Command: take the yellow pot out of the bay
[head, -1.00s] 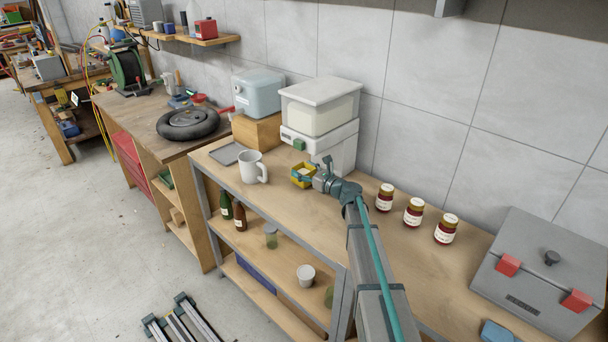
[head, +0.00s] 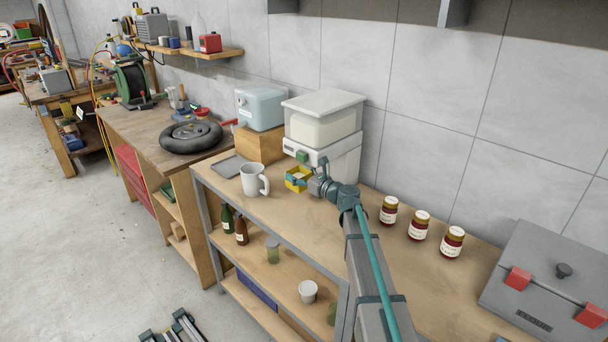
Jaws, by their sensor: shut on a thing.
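The yellow pot (head: 291,184) is small and open-topped. It is at the front foot of a white machine (head: 346,163) with a clear, lidded hopper on top. My gripper (head: 299,180) reaches in from the right and is shut on the pot, with a teal finger across it. The gripper hides the pot's right side. I cannot tell whether the pot touches the surface, or how much of it is inside the machine's bay.
A white mug (head: 254,180) stands just left of the pot. A blue-grey canister (head: 261,107) on a wooden block is behind. Several jars, one here (head: 389,210), stand right of my arm. The bench front is clear.

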